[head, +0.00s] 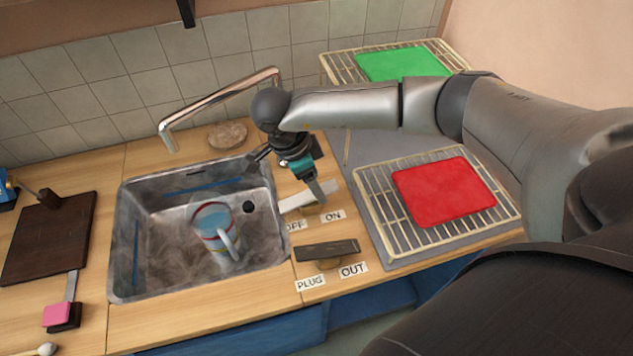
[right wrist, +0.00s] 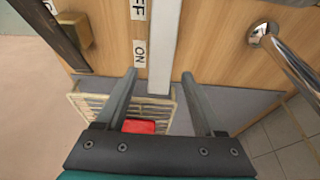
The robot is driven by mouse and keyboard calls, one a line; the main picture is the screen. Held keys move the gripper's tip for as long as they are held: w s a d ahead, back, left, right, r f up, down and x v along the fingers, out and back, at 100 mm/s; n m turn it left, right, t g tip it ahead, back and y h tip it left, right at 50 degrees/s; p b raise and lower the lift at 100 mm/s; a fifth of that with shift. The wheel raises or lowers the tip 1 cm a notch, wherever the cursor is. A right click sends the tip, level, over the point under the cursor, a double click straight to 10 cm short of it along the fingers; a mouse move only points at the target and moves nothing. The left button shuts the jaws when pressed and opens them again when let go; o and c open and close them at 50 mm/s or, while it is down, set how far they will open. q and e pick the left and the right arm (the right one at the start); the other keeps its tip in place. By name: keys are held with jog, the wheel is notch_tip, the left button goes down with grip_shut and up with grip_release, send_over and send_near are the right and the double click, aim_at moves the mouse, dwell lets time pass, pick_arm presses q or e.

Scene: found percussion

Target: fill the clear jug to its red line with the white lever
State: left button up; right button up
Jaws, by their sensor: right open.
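The clear jug (head: 213,222) stands in the metal sink (head: 125,270), its handle toward the lower right. It looks bluish with a red band; I cannot tell its water level. The curved tap (head: 215,98) has its spout above the back left of the sink; no stream is visible. The white lever (head: 293,202) lies right of the sink by OFF and ON labels. My right gripper (head: 320,193) is over its right part. In the right wrist view, the white lever (right wrist: 164,45) runs between my open fingers (right wrist: 160,73); contact is unclear. My left gripper is out of view.
A dark lever (head: 328,250) sits by PLUG and OUT labels. Wire racks hold a red pad (head: 445,190) and a green pad (head: 400,63). A dark board (head: 48,238) and a pink-topped block (head: 57,315) lie left. A round brown object (head: 227,135) is behind the sink.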

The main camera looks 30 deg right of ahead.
aim_at(296, 200)
jog(key=v, duration=1.4)
